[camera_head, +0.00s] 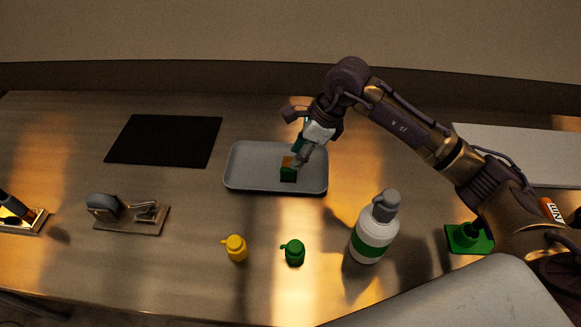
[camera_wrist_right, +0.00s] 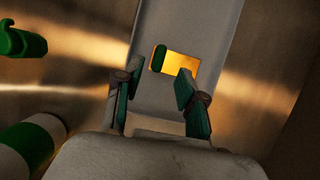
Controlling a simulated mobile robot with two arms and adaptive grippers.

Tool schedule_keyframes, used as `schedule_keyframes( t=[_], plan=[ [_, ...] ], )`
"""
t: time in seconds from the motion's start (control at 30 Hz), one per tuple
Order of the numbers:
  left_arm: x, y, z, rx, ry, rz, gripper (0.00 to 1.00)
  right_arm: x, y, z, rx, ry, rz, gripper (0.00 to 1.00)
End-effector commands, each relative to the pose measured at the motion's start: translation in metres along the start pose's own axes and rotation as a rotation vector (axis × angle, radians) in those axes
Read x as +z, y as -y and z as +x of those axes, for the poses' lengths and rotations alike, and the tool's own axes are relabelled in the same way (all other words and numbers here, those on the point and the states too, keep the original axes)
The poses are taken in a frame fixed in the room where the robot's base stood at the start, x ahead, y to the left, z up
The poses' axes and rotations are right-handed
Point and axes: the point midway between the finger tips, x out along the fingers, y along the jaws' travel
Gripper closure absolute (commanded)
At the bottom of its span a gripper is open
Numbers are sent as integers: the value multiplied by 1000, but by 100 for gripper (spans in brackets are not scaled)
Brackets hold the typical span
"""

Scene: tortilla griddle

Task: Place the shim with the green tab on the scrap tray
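The shim, a gold plate with a green tab, shows on the scrap tray in the head view (camera_head: 288,173) and in the right wrist view (camera_wrist_right: 181,65). The scrap tray (camera_head: 248,176) is grey and shallow, with a raised rim; part of it shows in the wrist view (camera_wrist_right: 190,22). My right gripper (camera_head: 296,158) is over the tray's right half, just above the shim. In the wrist view its two fingers (camera_wrist_right: 157,80) are apart with nothing gripped between them, and the shim lies beyond their tips.
A black mat (camera_head: 165,140) lies left of the tray. A device on a plate (camera_head: 130,217) stands front left. Small yellow (camera_head: 236,249) and green (camera_head: 294,253) bottles and a white bottle with a green band (camera_head: 372,235) stand in front. A pale board (camera_head: 540,153) lies at right.

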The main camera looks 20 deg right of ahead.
Motion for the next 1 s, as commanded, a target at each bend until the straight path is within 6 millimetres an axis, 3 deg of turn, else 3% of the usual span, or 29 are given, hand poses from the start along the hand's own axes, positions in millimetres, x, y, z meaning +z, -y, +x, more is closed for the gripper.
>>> schedule_keyframes(
  t=[0.1, 0.3, 0.87, 1.0],
  plan=[
    [1, 0, 9, 0, 0, 0, 45, -1, 2, -24, -6, 1, 0, 60],
    [1, 0, 14, 0, 0, 1, 45, 0, 0, -50, -2, 0, 1, 60],
    [2, 0, 14, 0, 1, 1, 45, 0, 0, -56, 0, 0, 1, 60],
    [0, 0, -1, 0, 1, 2, 45, 6, 0, -70, 0, 1, 1, 60]
  ],
)
